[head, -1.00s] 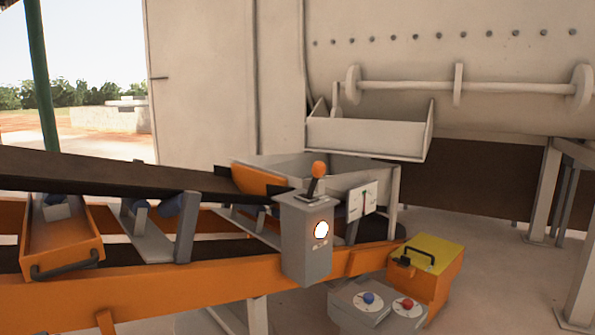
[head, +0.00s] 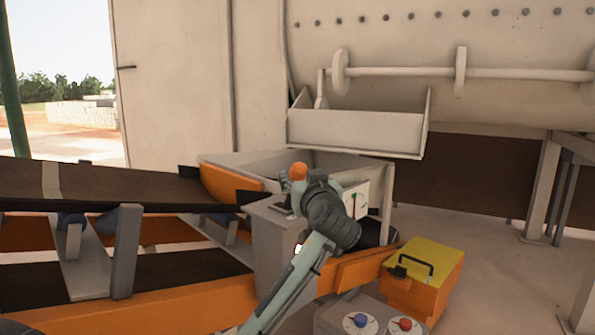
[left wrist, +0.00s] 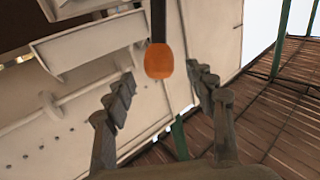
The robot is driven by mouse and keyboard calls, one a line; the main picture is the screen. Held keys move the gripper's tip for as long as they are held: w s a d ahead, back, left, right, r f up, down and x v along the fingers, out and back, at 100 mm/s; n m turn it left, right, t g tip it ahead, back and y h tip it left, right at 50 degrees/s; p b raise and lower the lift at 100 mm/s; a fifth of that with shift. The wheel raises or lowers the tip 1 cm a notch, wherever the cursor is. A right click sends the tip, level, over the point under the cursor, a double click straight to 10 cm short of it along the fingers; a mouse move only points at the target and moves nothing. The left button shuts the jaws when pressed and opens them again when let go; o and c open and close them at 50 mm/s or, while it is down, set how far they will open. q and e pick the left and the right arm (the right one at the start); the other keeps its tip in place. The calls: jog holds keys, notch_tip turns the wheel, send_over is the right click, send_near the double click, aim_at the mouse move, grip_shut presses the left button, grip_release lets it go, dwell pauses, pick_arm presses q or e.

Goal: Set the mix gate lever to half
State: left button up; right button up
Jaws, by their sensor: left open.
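The lever's orange knob (head: 298,171) stands above the grey control box (head: 270,235) beside the conveyor. In the left wrist view the orange knob (left wrist: 159,61) on its dark stem is between the two fingertips or just beyond them, with a gap on each side. My left gripper (head: 291,184) is open at the knob, and it also shows in the left wrist view (left wrist: 160,76). The gripper and wrist hide most of the stem and part of the box front. A white gauge plate (head: 357,198) is partly visible behind the wrist. My right gripper is not in view.
The conveyor belt (head: 120,185) comes in from the left. A hopper (head: 375,175) sits behind the lever, below a pale chute (head: 355,133). A yellow-topped orange box (head: 430,262) and a grey panel with blue and red knobs (head: 380,318) are at lower right.

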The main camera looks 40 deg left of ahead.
aim_at(300, 174)
pick_arm(q)
jog(key=x, duration=0.5)
jog(key=shift+w+a, duration=0.2)
jog(key=shift+a, duration=0.05)
jog(key=shift+f, duration=0.1)
grip_shut()
